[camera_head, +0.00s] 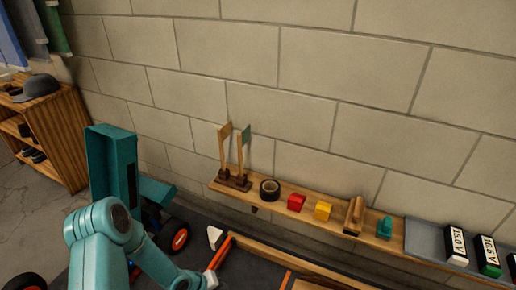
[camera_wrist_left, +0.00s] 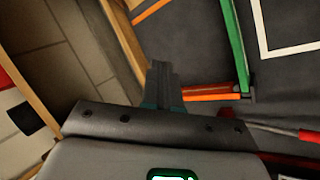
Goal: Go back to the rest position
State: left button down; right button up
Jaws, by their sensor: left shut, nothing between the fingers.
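A teal panel of the car stands upright; my arm hides much of the rest. My left gripper (camera_wrist_left: 163,72) shows in the left wrist view, its dark fingers together with nothing between them. It points towards the dark floor area with green and orange bars. In the head view its fingertips cannot be made out. My right gripper is in neither view.
A wooden cabinet (camera_head: 55,130) stands at the left. A green bar (camera_wrist_left: 228,45) lies by the gripper.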

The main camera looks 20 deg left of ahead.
pick_arm(q)
jog(key=s+d+r+m+g+h, duration=0.1)
jog(key=s+d+r+m, duration=0.15)
jog(key=d, duration=0.75)
jog(key=s+d+r+m+g+y, duration=0.1)
jog(key=s+d+m+g, duration=0.25)
jog(key=s, duration=0.85)
notch_tip(320, 180, up, 30)
jog(key=m+p, duration=0.1)
jog(key=p, duration=2.9)
jog(key=shift+d, duration=0.45)
jog(key=shift+s+a, duration=0.1)
jog(key=shift+a, duration=0.05)
